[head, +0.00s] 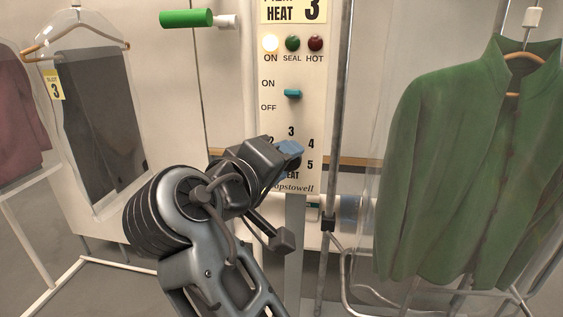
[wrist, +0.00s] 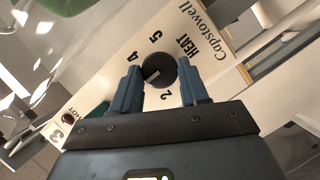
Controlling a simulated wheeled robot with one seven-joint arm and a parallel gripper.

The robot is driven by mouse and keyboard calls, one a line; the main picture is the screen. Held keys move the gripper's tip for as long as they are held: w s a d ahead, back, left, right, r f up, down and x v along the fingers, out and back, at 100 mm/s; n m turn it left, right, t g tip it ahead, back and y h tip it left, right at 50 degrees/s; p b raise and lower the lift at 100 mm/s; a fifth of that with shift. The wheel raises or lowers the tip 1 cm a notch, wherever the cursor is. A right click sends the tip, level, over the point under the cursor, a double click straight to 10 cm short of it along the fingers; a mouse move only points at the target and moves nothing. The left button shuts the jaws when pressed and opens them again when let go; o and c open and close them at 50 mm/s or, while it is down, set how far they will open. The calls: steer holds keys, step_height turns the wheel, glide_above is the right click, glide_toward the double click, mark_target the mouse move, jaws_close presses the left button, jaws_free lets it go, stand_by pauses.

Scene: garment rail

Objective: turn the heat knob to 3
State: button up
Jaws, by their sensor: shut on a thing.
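The heat knob (wrist: 159,71) is dark and round, set on the pale panel (head: 314,108) marked HEAT. My gripper (wrist: 157,82) has its blue fingers on either side of the knob and is shut on it. In the head view my gripper (head: 290,150) covers most of the dial; 3, 4 and 5 show around it. In the wrist view a light mark on the knob's face lies toward the left finger, on the side between 4 and 2. The 3 is hidden there, so I cannot tell exactly where the mark points.
Above the dial are a teal ON/OFF switch (head: 292,93) and a lit ON lamp (head: 270,43). A green handle (head: 187,18) sticks out at upper left. A green jacket (head: 470,165) hangs at right, dark trousers (head: 100,125) at left. A vertical metal pole (head: 338,110) stands right of the panel.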

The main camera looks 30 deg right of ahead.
steer(key=shift+f, duration=0.1)
steer(key=o, duration=1)
steer(key=shift+o, duration=0.2)
steer(key=v, duration=0.8)
steer(key=shift+d, duration=0.1)
